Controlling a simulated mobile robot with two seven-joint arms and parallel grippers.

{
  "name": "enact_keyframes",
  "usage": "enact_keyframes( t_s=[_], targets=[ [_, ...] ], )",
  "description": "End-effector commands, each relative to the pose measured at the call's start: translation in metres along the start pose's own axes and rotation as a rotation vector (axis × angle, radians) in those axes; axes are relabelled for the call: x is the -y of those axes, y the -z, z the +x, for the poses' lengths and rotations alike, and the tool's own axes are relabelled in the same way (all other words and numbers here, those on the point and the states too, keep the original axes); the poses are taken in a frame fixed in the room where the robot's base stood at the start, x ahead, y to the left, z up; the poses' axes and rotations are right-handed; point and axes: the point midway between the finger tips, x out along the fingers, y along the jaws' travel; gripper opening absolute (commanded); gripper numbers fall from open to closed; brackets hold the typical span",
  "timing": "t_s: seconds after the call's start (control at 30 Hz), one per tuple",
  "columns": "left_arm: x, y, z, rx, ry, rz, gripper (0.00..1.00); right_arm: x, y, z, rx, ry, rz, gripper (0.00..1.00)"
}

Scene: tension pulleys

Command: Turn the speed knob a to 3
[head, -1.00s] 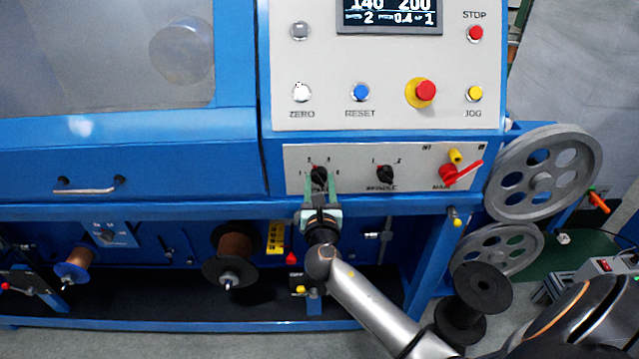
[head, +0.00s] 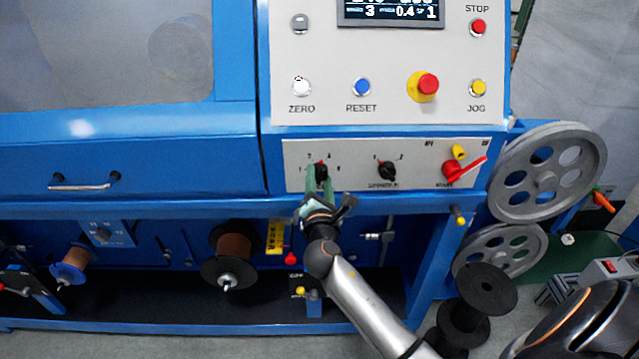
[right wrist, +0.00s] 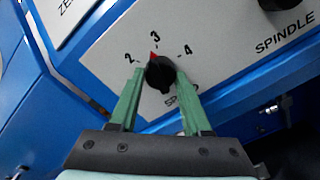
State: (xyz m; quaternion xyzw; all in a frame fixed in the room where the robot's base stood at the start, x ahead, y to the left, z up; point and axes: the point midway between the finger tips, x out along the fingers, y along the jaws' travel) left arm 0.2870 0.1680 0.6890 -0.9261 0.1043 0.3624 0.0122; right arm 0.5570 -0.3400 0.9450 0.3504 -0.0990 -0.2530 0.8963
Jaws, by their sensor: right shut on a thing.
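The speed knob (head: 321,171) is a small black knob at the left of the lower white panel. In the right wrist view the knob (right wrist: 160,74) has a red pointer mark aimed up at the printed 3, between 2 and 4. My right gripper (head: 320,184) has its green fingers on either side of the knob and is shut on it. Its wrist looks rolled relative to the panel. The display (head: 390,11) at the top reads 3 in its lower left field. The left gripper is not in view.
To the right sit the spindle knob (head: 387,171) and a red switch handle (head: 463,168). Above are the buttons and a red emergency stop (head: 428,84). A blue rail (head: 230,209) runs below the panel. Grey pulleys (head: 547,178) stand at the right.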

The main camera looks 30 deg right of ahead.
Motion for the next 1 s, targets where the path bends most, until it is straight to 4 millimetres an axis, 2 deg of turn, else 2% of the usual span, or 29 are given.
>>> enact_keyframes(
  t_s=[0.4,1.0],
  targets=[
    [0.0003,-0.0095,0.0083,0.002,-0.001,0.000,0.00,0.0001,0.0014,-0.0003,-0.002,0.000,0.247,0.00],
    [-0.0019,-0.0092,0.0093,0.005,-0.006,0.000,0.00,-0.0005,0.0011,-0.0004,-0.003,0.001,0.304,0.00]
  ],
)
